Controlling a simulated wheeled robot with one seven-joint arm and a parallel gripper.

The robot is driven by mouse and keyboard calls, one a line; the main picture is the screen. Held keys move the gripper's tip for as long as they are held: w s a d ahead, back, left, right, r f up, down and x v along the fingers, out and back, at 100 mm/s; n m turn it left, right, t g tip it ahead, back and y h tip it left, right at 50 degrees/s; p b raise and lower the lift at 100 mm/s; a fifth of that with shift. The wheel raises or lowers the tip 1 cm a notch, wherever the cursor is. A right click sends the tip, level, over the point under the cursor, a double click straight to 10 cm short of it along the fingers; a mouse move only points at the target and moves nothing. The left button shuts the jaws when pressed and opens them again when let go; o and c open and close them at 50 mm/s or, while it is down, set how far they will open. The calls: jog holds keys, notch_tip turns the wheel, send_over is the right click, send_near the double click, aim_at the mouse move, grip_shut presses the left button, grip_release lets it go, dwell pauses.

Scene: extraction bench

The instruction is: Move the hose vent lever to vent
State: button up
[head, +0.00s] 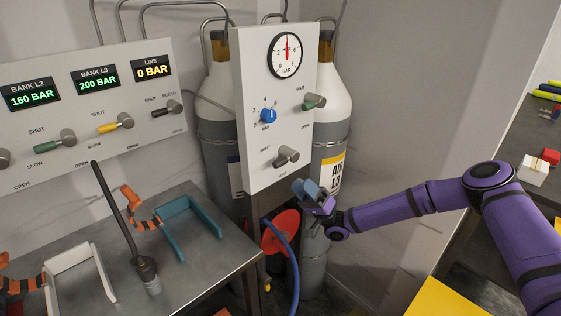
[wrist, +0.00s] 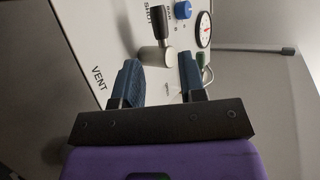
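The hose vent lever (head: 288,156) is low on the white gauge panel (head: 252,100), a grey round hub with a short dark handle. In the wrist view the lever (wrist: 156,50) has SHUT lettering beside its handle and VENT lettering lower left; the handle is on the SHUT side. My gripper (head: 306,188) is just below and right of the lever in the head view. In the wrist view my gripper (wrist: 162,75) has its two blue fingers spread, with nothing between them. The lever lies beyond the fingertips, apart from them as far as I can tell.
The panel also carries a blue knob (head: 268,116), a green-handled valve (head: 314,101) and a round gauge (head: 286,55). Gas cylinders (head: 336,90) stand behind it. A red hose reel (head: 279,232) with blue hose is below. A metal bench (head: 190,275) with holders is at left.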

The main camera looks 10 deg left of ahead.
aim_at(280, 162)
jog(key=x, duration=1)
jog(key=shift+a+r, duration=0.15)
jog(key=shift+r, duration=0.05)
jog(key=c, duration=0.6)
